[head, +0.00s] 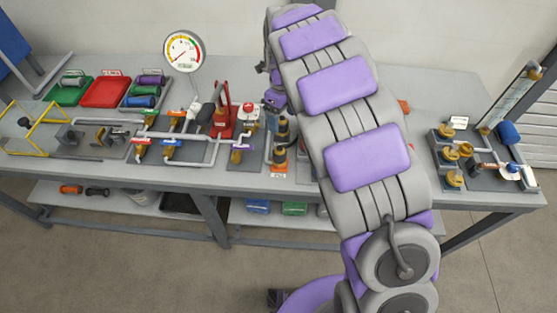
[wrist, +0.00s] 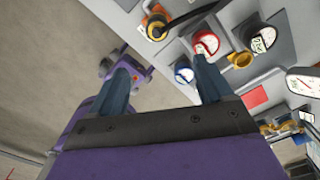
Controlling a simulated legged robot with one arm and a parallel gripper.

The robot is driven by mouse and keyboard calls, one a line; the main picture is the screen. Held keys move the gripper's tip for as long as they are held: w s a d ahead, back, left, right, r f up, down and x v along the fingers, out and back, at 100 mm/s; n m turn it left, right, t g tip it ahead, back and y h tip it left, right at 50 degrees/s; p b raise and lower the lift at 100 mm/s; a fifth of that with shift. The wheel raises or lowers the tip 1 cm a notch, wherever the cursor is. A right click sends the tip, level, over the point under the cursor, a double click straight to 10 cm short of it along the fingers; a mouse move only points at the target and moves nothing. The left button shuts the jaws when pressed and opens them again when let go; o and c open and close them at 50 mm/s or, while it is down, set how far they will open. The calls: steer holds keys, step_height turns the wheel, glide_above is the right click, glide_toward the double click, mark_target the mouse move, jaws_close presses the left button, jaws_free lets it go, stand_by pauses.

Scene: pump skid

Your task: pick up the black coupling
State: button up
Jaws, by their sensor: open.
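I cannot single out the black coupling with certainty. A small dark piece (head: 97,191) lies on the lower shelf in the head view, and I cannot tell whether it is the coupling. A grey tray (head: 133,98) on the bench holds purple, green and blue cylindrical pieces. My gripper (wrist: 166,80) is open in the wrist view, with its two dark blue fingers apart and nothing visible between them. Its fingers point toward the edge of a grey panel with red, blue and yellow fittings. In the head view my arm hides part of the bench.
The bench (head: 50,160) carries pipework (head: 180,137), a round gauge (head: 184,52), a green tray (head: 57,97) and a red tray (head: 93,104). A yellow frame (head: 58,130) stands at the left. Blue (head: 257,206) and green (head: 294,208) bins sit below. Floor in front is clear.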

steer(key=f, duration=0.1)
steer(key=b, duration=0.2)
glide_above(279, 153)
steer(key=w, duration=0.1)
steer(key=f, duration=0.8)
steer(key=shift+w+a, duration=0.1)
steer(key=shift+a, duration=0.3)
steer(key=f, duration=0.3)
steer(key=shift+d+b, duration=0.3)
steer(key=shift+d, duration=0.05)
steer(key=shift+d+f, duration=0.35)
steer(key=shift+d, duration=0.1)
steer(key=shift+f, duration=0.3)
steer(key=f+b, duration=0.1)
steer(key=f, duration=0.1)
steer(key=a+f, duration=0.1)
steer(key=f, duration=0.1)
steer(key=shift+a+f+b, duration=0.2)
steer(key=shift+f+b, duration=0.05)
steer(key=shift+b, duration=0.15)
steer(key=shift+d+r, duration=0.1)
steer(key=shift+d, duration=0.2)
steer(key=shift+c, duration=0.2)
steer(key=shift+d, duration=0.25)
steer(key=c, duration=0.3)
steer(key=shift+a, duration=0.35)
steer(key=c, duration=0.7)
steer(key=shift+d, duration=0.1)
steer(key=shift+c, duration=1.1)
